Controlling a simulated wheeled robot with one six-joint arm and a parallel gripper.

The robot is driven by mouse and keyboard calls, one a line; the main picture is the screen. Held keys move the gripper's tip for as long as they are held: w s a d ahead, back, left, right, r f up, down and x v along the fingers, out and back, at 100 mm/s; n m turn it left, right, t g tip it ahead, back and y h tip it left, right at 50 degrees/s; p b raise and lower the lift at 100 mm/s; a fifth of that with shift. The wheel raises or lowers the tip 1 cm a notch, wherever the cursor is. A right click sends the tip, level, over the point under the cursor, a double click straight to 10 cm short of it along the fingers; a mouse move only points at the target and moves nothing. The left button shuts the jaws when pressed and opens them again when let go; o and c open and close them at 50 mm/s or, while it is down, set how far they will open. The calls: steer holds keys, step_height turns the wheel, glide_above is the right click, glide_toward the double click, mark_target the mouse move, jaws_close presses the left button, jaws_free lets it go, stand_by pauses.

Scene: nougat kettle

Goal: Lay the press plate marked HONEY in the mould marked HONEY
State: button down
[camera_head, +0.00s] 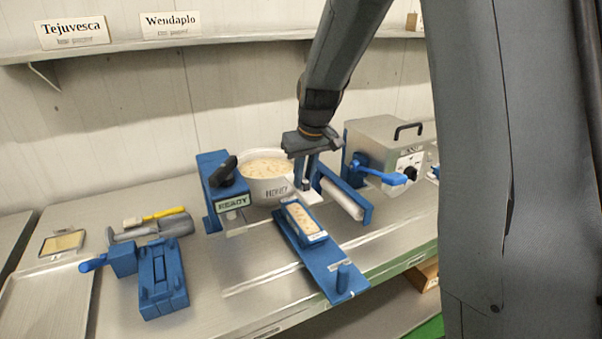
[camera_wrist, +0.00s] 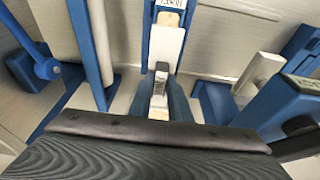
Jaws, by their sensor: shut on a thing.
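My gripper (camera_head: 306,184) points down above the bench, just behind the mould, and is shut on a pale press plate (camera_head: 312,197). In the wrist view the white plate (camera_wrist: 168,45) reaches forward from my fingers (camera_wrist: 160,85), its front end overlapping the view of the mould (camera_wrist: 170,18). The mould (camera_head: 303,220) is a blue-framed tray filled with nougat, lying on a blue base (camera_head: 318,259). Its small label is too blurred to read in the head view. No marking is readable on the plate. I cannot tell whether the plate touches the mould.
A kettle (camera_head: 264,190) of nougat stands left of my gripper, beside a blue stand with a READY sign (camera_head: 233,202). A roll (camera_head: 341,198) in a blue holder and a steel box (camera_head: 385,145) with a blue lever stand right. A blue clamp device (camera_head: 160,280) sits front left.

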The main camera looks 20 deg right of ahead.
steer(key=shift+a+f+b, duration=0.15)
steer(key=shift+f+b, duration=2.45)
steer(key=shift+f, duration=1.55)
steer(key=shift+s+f, duration=0.1)
steer(key=shift+f, duration=0.05)
steer(key=shift+s, duration=0.15)
steer(key=shift+f, duration=0.6)
steer(key=c, duration=1.6)
jaws_free()
steer(key=shift+o, duration=0.6)
